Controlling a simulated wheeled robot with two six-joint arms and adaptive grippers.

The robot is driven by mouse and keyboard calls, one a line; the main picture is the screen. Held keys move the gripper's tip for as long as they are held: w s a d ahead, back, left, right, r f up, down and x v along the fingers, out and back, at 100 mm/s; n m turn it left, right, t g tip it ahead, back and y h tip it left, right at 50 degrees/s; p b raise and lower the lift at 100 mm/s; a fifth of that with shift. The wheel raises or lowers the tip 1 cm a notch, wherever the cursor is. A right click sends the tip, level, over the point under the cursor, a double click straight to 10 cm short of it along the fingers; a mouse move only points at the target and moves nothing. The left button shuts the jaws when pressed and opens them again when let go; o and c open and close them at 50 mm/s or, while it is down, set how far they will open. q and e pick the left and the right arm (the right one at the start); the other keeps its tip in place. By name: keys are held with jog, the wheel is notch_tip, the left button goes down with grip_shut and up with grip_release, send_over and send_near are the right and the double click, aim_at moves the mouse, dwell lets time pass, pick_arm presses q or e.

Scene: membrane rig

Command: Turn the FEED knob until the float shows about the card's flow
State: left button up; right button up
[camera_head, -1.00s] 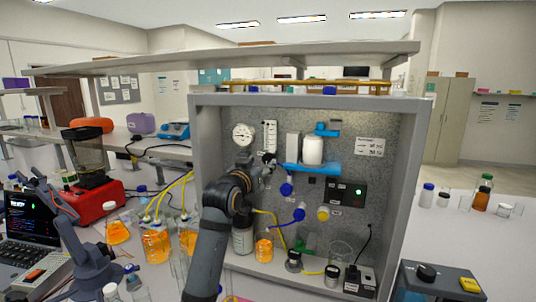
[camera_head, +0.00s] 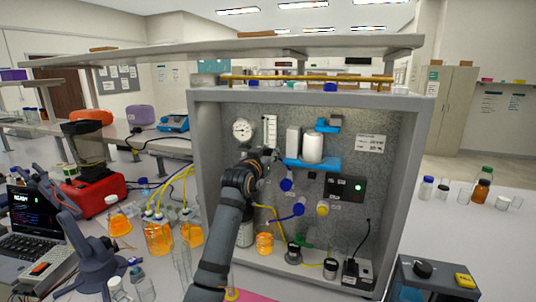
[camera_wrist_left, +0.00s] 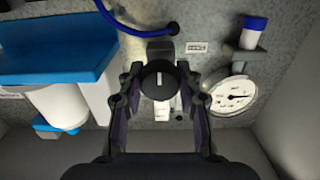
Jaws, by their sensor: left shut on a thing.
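The black FEED knob (camera_wrist_left: 158,80) with a white pointer line sits between the fingers of my left gripper (camera_wrist_left: 160,92) in the wrist view. My left gripper (camera_head: 267,157) also shows in the head view, at the panel just below the flow tube, shut on the knob. The white flow tube with its scale (camera_head: 269,130) stands upright on the panel; its lower end is partly hidden by the gripper. The float's height is too small to read. The card (camera_head: 370,143) is at the panel's upper right, its print unreadable here. My right gripper is not in view.
A round gauge (camera_head: 243,130) is left of the flow tube. A blue shelf (camera_head: 312,164) with a white canister (camera_head: 313,147) is to the right. Orange flasks (camera_head: 158,236) and yellow tubes stand left of the arm.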

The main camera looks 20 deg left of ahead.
pick_arm(q)
jog(key=shift+c, duration=1.2)
jog(key=shift+m, duration=0.3)
jog(key=m, duration=0.4)
jog(key=shift+m+p, duration=0.3)
jog(key=shift+p, duration=0.05)
jog(key=m, duration=0.3)
jog(key=shift+d+m, duration=0.1)
jog(key=shift+m, duration=0.2)
jog(key=m, duration=0.3)
jog(key=shift+f+m, duration=0.1)
jog(key=shift+m, duration=0.2)
jog(key=m, duration=0.6)
jog(key=shift+f, duration=0.1)
jog(key=m, duration=0.6)
jog(key=shift+f, duration=0.1)
jog(key=shift+m, duration=0.4)
